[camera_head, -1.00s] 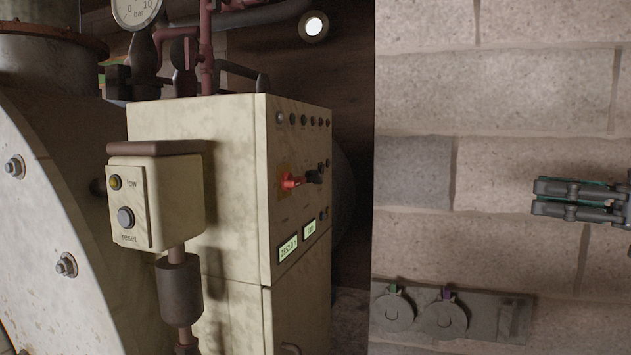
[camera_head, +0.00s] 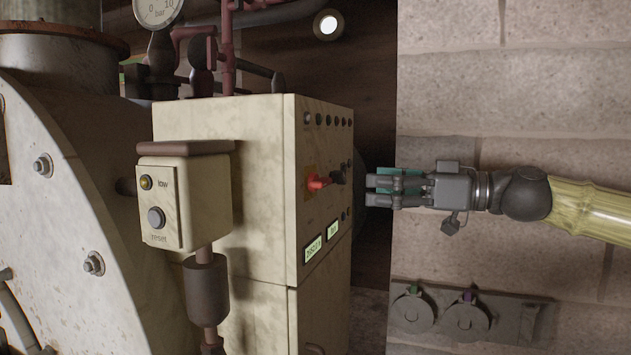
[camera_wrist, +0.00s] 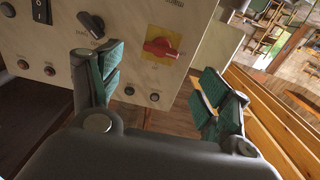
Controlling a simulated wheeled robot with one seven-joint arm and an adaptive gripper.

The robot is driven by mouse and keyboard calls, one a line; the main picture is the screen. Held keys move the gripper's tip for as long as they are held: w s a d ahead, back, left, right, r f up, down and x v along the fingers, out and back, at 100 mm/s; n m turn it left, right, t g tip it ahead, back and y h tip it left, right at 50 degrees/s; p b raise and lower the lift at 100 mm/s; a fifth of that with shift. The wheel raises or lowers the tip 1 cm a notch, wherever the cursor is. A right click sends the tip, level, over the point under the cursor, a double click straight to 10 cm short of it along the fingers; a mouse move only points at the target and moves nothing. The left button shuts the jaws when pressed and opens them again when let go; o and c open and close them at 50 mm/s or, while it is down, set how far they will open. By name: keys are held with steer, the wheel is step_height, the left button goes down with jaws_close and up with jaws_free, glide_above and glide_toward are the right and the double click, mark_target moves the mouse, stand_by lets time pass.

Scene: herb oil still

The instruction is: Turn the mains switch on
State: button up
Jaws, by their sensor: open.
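The cream control cabinet (camera_head: 222,118) stands in the middle of the head view. Its right-hand face carries a red rotary handle (camera_head: 318,183) on a yellow plate, likely the mains switch. In the wrist view the red handle (camera_wrist: 160,48) on its yellow plate shows beyond the fingers, near the top middle. My gripper (camera_head: 368,189) is open and empty, to the right of the panel at about the handle's height. In the wrist view its green-padded fingers (camera_wrist: 165,90) are spread apart, with the handle between and beyond them, not touched. The handle's label is unreadable.
A black knob (camera_wrist: 90,24) and a black rocker switch (camera_wrist: 42,10) sit left of the handle in the wrist view. A small box (camera_head: 180,205) marked low and reset stands in front of the cabinet. A block wall (camera_head: 480,90) lies behind my arm.

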mark_target(328, 183)
steer(key=p+x, duration=0.2)
steer(key=x, duration=0.7)
steer(key=shift+a+p, duration=0.3)
steer(key=shift+f, duration=0.1)
steer(key=c, duration=1)
